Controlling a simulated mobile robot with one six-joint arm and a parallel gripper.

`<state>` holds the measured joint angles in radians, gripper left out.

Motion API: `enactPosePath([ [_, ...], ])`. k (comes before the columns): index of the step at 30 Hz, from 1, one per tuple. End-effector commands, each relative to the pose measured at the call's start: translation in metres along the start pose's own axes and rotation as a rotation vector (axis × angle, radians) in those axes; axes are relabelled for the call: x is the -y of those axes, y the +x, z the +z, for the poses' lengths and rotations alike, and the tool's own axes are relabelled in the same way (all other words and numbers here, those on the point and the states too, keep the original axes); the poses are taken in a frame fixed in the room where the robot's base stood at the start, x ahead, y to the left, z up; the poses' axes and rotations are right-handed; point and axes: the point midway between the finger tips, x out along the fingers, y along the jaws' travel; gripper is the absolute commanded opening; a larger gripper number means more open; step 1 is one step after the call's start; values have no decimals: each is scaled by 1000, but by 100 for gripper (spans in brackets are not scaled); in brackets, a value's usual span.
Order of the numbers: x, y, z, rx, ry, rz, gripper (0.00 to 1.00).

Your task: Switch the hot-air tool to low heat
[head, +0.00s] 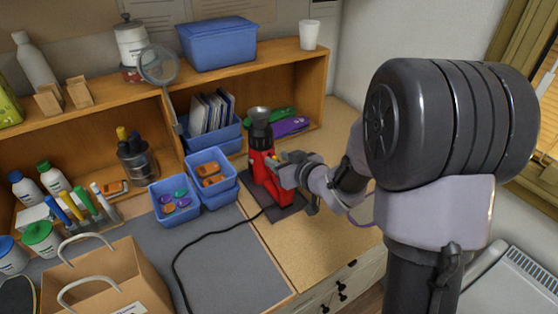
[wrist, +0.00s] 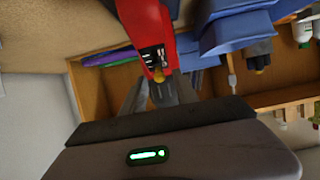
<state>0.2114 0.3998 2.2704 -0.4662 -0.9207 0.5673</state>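The hot-air tool (head: 262,172) is red with a dark top and a wide funnel-like nozzle. It stands upright on a dark base plate (head: 277,208) at the middle of the bench. My gripper (head: 283,168) is at its right side, close against the red body. In the wrist view the tool's red body (wrist: 146,22) carries a dark switch panel (wrist: 153,58) with white marks and a small yellow part at its lower end. My gripper's grey fingers (wrist: 158,90) are at this yellow part. Whether they touch or grip it I cannot tell. The switch setting is too small to read.
Blue bins (head: 210,178) with coloured pieces stand just left of the tool. A black cord (head: 192,246) runs across the grey mat (head: 227,262). A shelf with a blue bin of cards (head: 212,130) is behind. The wooden bench right of the base is clear.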

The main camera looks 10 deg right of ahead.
Motion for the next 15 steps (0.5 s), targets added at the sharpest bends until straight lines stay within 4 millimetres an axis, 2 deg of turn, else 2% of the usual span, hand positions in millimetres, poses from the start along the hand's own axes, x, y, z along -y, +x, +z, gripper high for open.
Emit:
enactPosePath([
  [4, 0, 0, 0, 0, 0, 0, 36],
  [9, 0, -1, 0, 0, 0, 0, 2],
  [10, 0, -1, 0, 0, 0, 0, 0],
  [15, 0, -1, 0, 0, 0, 0, 0],
])
